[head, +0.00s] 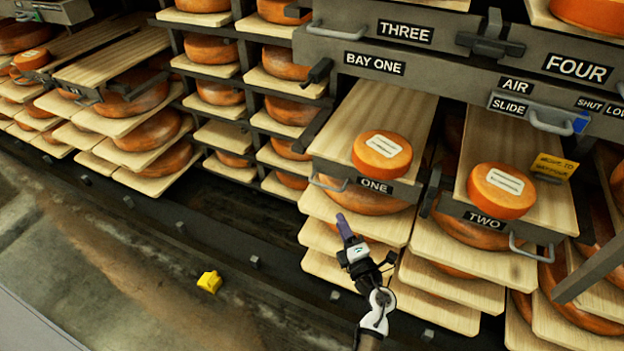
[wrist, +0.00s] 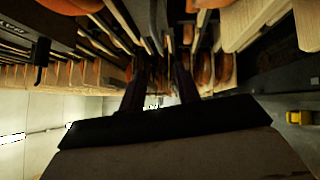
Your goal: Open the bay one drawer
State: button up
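The drawer labelled ONE (head: 345,172) is a grey front bar with a pale wooden board behind it, below the BAY ONE sign (head: 374,63). An orange cheese wheel (head: 382,160) with a white label sits on the board near the front. The drawer's metal handle (head: 327,184) is at the left of the front bar. My gripper (head: 343,225) is below and slightly right of that handle, apart from it in the picture. In the wrist view, its two dark fingers (wrist: 160,92) stand apart with nothing seen between them.
Drawer TWO (head: 484,218) stands to the right with its own cheese and handle. Shelves of cheese wheels (head: 150,130) fill the left. A yellow object (head: 209,281) lies on the floor, which is otherwise fairly clear at lower left. A yellow note (head: 553,166) hangs right of TWO.

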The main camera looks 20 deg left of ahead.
aim_at(323, 185)
jog(key=p+x, duration=0.1)
jog(key=x, duration=1.2)
jog(key=shift+w+a+r, duration=0.15)
jog(key=shift+w+r, duration=0.05)
jog(key=shift+w, duration=0.05)
grip_shut()
